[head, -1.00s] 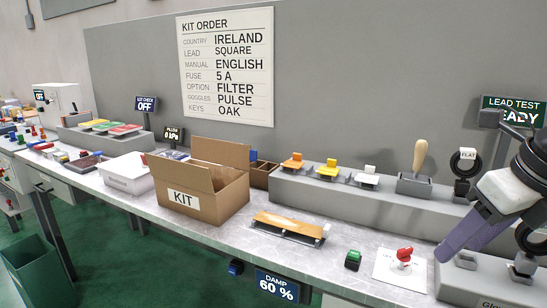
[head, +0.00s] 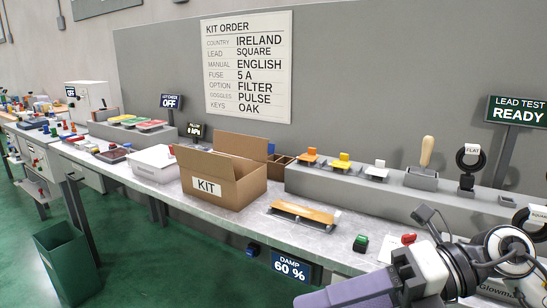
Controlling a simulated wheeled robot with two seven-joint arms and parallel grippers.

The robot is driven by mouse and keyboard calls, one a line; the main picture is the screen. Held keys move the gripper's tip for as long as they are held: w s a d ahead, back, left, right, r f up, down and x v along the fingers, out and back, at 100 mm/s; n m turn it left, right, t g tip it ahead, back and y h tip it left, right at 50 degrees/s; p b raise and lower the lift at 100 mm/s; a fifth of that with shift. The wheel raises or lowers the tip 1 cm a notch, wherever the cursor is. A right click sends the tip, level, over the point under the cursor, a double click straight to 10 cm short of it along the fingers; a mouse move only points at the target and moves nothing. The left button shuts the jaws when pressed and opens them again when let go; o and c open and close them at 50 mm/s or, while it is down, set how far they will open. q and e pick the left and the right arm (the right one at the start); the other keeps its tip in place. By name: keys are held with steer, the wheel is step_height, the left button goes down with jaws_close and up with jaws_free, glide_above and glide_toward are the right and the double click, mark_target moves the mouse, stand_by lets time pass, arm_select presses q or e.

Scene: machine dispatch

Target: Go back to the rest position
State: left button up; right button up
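My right gripper (head: 305,298), with a purple-grey finger part, is at the bottom right of the head view, pointing left in front of the bench's front edge. Its fingers show as one slab side-on, so I cannot tell whether it is open or shut. Nothing shows in it. My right arm's wrist and joints fill the lower right corner and partly hide the bench there. My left gripper is not in view.
An open cardboard KIT box (head: 240,189) stands on the bench. An orange-topped tray (head: 303,213), a green button (head: 360,243) and a partly hidden red knob (head: 408,239) are near the arm. A green bin (head: 68,262) stands on the floor at left.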

steer(key=w+a+r+m+t+y, duration=0.15)
steer(key=w+m+t+y, duration=0.25)
steer(key=m+t+y, duration=0.55)
steer(key=w+d+f+m+t+h, duration=0.2)
steer(key=d+f+m+t+h, duration=0.2)
steer(key=f+m+h, duration=0.5)
steer(key=w+d+f+m+t+h, duration=0.2)
steer(key=d+f+m+t+h, duration=0.3)
steer(key=m, duration=0.6)
steer(key=s+f+m+g+h, duration=0.2)
steer(key=s+f, duration=0.4)
steer(key=f, duration=0.3)
steer(key=s+d+f+m+g+h, duration=0.1)
steer(key=s+f+m+g, duration=0.3)
steer(key=f, duration=0.6)
steer(key=s+f+m+g+h, duration=0.3)
steer(key=s+f+h, duration=0.1)
steer(key=s+f, duration=0.5)
steer(key=shift+d+f+g, duration=0.3)
steer(key=shift+f+g, duration=0.05)
